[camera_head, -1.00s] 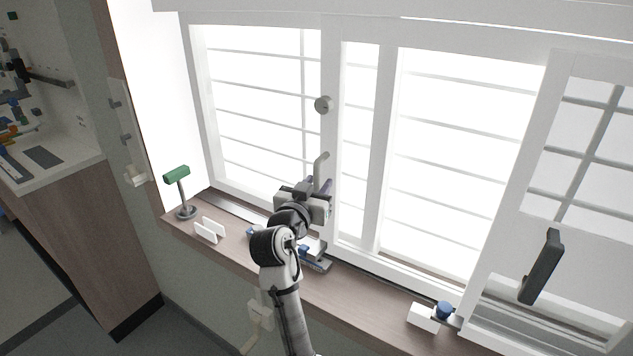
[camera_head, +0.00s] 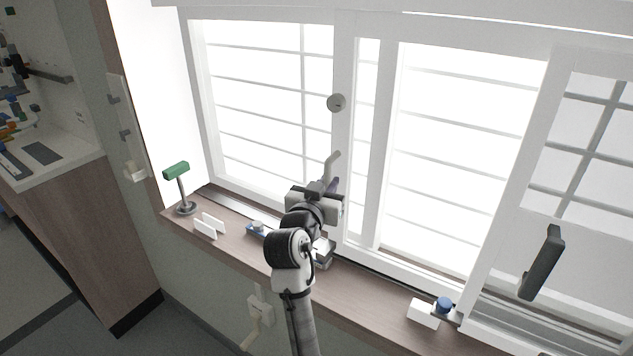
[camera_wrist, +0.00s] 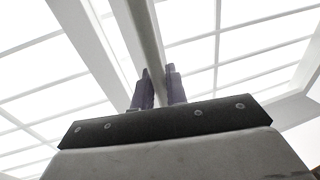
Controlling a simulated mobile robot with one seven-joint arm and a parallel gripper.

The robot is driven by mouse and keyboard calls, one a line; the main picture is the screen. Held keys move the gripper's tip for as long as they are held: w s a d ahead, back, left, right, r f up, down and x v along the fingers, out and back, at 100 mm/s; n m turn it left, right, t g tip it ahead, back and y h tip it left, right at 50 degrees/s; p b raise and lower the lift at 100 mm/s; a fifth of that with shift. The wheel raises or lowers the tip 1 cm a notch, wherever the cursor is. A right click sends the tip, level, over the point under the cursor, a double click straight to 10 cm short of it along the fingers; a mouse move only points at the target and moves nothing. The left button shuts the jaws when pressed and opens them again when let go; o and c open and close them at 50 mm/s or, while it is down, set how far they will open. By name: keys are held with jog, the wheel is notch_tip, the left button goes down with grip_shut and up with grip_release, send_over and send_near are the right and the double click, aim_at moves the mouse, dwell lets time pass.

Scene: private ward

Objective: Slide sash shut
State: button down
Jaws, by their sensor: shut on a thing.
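The white sliding sash (camera_head: 347,130) has a round grey knob (camera_head: 336,103) on its stile and a pale upright handle (camera_head: 332,165) below it. My gripper (camera_head: 331,187) is at the lower part of this handle. In the wrist view my two purple fingers (camera_wrist: 159,88) stand on either side of the pale handle bar (camera_wrist: 147,45) and are shut on it. In the head view my wrist hides the handle's lower end. The sash stands left of a fixed upright (camera_head: 382,150), with a narrow glazed gap between them.
The wooden sill (camera_head: 360,300) holds a green-headed lamp (camera_head: 177,172), white cards (camera_head: 209,227), a small blue item (camera_head: 256,229) and a white box with a blue knob (camera_head: 424,314). A dark handle (camera_head: 542,264) is on the right panel. A sill item behind my arm is partly hidden.

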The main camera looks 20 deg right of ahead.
jog(key=s+d, duration=0.4)
jog(key=s, duration=0.1)
jog(key=shift+s+d+f, duration=0.1)
jog(key=shift+s+d, duration=0.2)
jog(key=c, duration=1.5)
grip_release()
jog(key=shift+s, duration=0.15)
jog(key=shift+s+a, duration=0.15)
jog(key=shift+a, duration=0.1)
jog(key=p, duration=0.4)
send_near(363, 184)
jog(key=v, duration=0.5)
jog(key=shift+s+a+p, duration=0.5)
jog(key=shift+p, duration=0.8)
